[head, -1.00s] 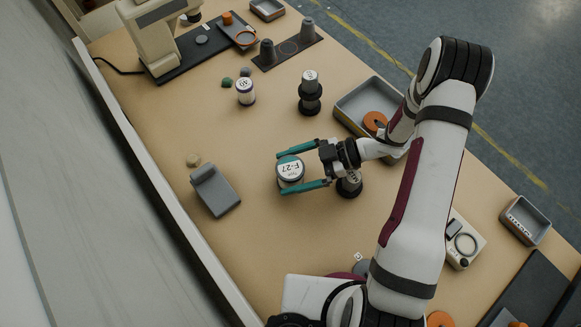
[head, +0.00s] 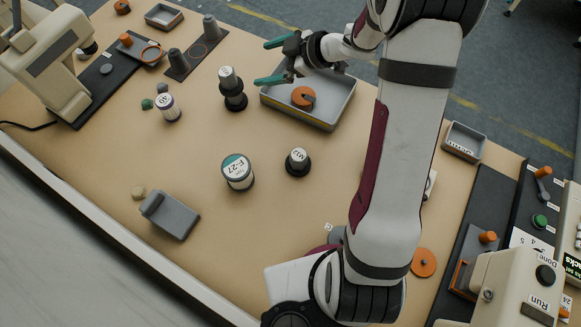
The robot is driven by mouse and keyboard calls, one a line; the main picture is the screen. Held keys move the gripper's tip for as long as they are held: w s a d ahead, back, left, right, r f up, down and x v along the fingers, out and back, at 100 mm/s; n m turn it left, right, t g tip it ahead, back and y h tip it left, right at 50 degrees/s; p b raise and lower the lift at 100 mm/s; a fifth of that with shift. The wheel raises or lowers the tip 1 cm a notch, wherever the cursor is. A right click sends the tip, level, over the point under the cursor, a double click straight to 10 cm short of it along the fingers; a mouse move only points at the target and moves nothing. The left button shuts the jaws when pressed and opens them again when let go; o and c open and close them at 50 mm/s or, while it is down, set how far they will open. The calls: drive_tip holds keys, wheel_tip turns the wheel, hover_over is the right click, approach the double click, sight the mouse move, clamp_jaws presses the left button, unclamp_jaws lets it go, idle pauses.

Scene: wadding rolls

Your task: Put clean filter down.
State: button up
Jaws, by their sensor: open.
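No object in view is plainly marked as the clean filter. A white canister labelled F-27 (head: 238,172), with a teal patch on its lid, stands upright on the table. A dark, white-topped spool (head: 298,162) stands just right of it, apart from it. My gripper (head: 267,61) is open with teal fingers and nothing seen between them. It is at the left back side of a grey tray (head: 318,119), well away from the F-27 canister. An orange disc (head: 301,96) with a dark piece lies in the tray.
A stacked dark spool (head: 232,90) and a small labelled jar (head: 168,107) stand left of the tray. A grey wedge-shaped block (head: 172,215) lies at lower left. A small grey bin (head: 464,143) is at right. The front middle of the table is clear.

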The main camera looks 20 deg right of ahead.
drive_tip(key=w+d+r+m+t+h, duration=0.2)
drive_tip(key=d+r+m+t+h, duration=0.1)
drive_tip(key=d+r+m+h, duration=0.25)
drive_tip(key=s+d+r+m+g+h, duration=0.2)
drive_tip(key=s+d+m+h, duration=0.15)
drive_tip(key=s, duration=0.35)
drive_tip(key=s+d+r+m+g+h, duration=0.1)
drive_tip(key=s+d+r+m+h, duration=0.15)
drive_tip(key=s+m, duration=0.35)
drive_tip(key=s+a+f+m+g+y, duration=0.1)
drive_tip(key=s+a+g, duration=0.1)
drive_tip(key=s+a, duration=0.2)
drive_tip(key=s+a+m+g+y, duration=0.2)
drive_tip(key=s+a, duration=0.3)
drive_tip(key=s, duration=0.6)
drive_tip(key=s+a+f+m+g+y, duration=0.1)
drive_tip(key=s+a+g+y, duration=0.1)
drive_tip(key=s, duration=0.6)
drive_tip(key=a+g, duration=0.1)
drive_tip(key=a, duration=0.1)
drive_tip(key=shift+s+a+f+m, duration=0.15)
drive_tip(key=shift+a+f+m, duration=0.15)
drive_tip(key=shift+a, duration=0.05)
